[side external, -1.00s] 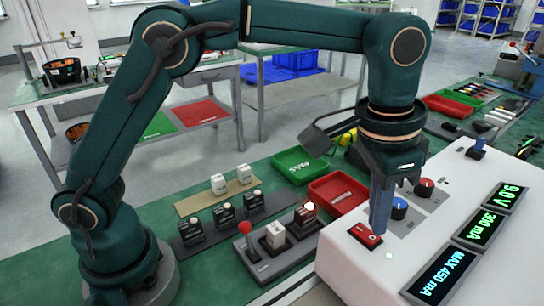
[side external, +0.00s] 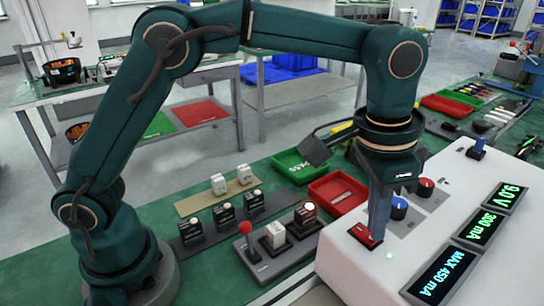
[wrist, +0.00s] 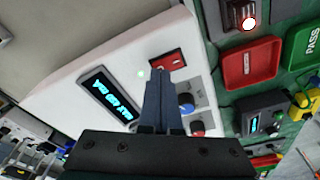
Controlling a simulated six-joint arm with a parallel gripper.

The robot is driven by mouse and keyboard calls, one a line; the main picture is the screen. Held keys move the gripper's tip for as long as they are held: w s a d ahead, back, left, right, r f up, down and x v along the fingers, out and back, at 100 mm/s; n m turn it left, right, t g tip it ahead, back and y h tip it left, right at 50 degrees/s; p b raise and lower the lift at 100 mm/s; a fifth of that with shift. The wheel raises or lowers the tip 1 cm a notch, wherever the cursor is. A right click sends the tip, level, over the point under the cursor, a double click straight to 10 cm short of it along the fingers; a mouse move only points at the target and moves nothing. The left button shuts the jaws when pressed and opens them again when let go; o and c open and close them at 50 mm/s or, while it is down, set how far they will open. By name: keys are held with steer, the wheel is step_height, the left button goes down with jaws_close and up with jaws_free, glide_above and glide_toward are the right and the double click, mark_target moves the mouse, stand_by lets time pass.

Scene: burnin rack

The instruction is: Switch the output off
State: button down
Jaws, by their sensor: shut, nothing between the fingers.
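The power supply (side external: 340,268) is a white sloped console on the right. Its red output switch (side external: 359,234) sits near the left edge and also shows in the wrist view (wrist: 172,57). My gripper (side external: 375,238) is shut and empty, pointing down with its tips at the right side of the switch, hiding part of it. I cannot tell whether they touch it. A small green light (side external: 389,255) glows beside the switch. The displays read 9.0V (side external: 510,198), 300 mA (side external: 479,228) and MAX 450 mA (side external: 442,275).
A rack (side external: 270,266) with a red-balled lever and a lit lamp (side external: 310,208) stands left. Green (side external: 290,160) and red (side external: 325,185) bins lie behind.

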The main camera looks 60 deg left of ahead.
steer(key=shift+f, duration=0.3)
steer(key=shift+r, duration=3.5)
